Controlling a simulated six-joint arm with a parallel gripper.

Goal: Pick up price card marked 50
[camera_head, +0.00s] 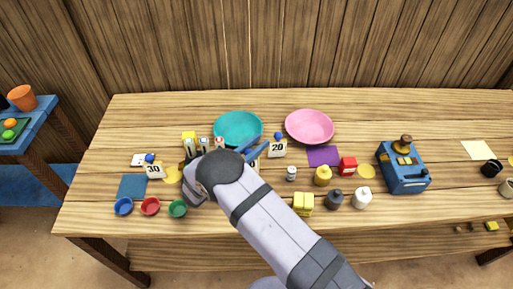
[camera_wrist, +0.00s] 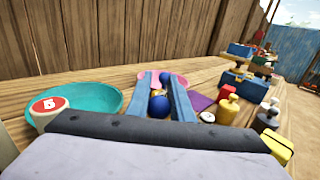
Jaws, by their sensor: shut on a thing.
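My gripper (camera_head: 258,153) is at the middle left of the table, in front of the teal bowl. In the wrist view its two blue fingers (camera_wrist: 157,76) are shut on a round blue knob (camera_wrist: 160,106), like those on top of the price cards. The card under this knob is mostly hidden by my arm and wrist, so its number cannot be read. A price card marked 20 (camera_head: 278,149) stands just right of my gripper. A price card marked 30 (camera_head: 154,170) stands at the left. No 50 is readable in either view.
A teal bowl (camera_head: 232,118) and a pink bowl (camera_head: 309,126) stand behind. White canisters (camera_head: 204,145) stand close left of my gripper. A purple square (camera_head: 322,155), red block (camera_head: 348,166) and blue scale (camera_head: 405,175) are to the right. Small cups (camera_head: 150,206) line the front left.

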